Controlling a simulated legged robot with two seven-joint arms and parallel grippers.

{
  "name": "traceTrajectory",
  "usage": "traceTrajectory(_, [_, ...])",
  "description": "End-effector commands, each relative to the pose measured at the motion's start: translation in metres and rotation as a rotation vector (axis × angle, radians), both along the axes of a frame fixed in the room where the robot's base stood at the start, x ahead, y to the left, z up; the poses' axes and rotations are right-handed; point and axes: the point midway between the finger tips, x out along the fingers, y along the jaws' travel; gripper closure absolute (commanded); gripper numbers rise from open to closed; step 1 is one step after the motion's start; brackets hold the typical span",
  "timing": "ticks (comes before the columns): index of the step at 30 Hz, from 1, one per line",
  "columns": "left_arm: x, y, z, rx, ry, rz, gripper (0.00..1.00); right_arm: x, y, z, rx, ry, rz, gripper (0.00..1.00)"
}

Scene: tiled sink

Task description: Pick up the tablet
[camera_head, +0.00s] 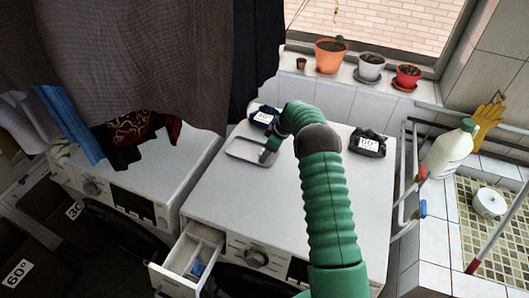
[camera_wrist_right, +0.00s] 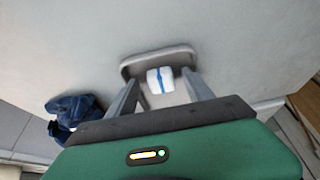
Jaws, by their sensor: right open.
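The tablet (camera_wrist_right: 160,80) is white with a blue band. In the right wrist view it lies in a small shallow grey tray (camera_wrist_right: 136,66) on the washing machine top. The tray also shows in the head view (camera_head: 240,149), where I cannot make out the tablet. My right gripper (camera_head: 264,156) reaches down over the tray's right side. In the wrist view my right gripper (camera_wrist_right: 160,75) is open, with one finger on each side of the tablet in the picture. I cannot tell whether the fingers touch it. My left gripper is not in view.
A dark bundle labelled 30 or similar (camera_head: 263,117) lies behind the tray; another, labelled 60 (camera_head: 368,143), lies right. The detergent drawer (camera_head: 188,262) is open at the front. Hanging cloth (camera_head: 140,60) is at upper left. Pots (camera_head: 330,57) line the sill. A bottle (camera_head: 449,150) stands right.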

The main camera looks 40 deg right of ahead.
Motion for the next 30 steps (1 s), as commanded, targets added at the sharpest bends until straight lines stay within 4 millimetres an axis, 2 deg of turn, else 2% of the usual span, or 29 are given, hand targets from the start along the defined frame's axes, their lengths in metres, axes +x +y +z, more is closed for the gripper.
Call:
traceTrajectory(3, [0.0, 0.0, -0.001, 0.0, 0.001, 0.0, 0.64, 0.0, -0.001, 0.0, 0.0, -0.001, 0.0, 0.41])
traceTrajectory(15, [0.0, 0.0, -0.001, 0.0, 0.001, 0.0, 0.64, 0.0, -0.001, 0.0, 0.0, 0.0, -0.001, 0.94])
traceTrajectory(17, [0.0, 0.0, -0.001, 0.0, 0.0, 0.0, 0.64, 0.0, -0.001, 0.0, 0.0, 0.0, -0.001, 1.0])
traceTrajectory(26, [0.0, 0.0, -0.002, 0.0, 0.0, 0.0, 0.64, 0.0, -0.001, 0.001, 0.0, -0.001, 0.0, 1.0])
traceTrajectory(30, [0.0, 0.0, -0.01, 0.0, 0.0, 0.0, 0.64, 0.0, -0.001, 0.011, -0.002, -0.002, 0.0, 1.0])
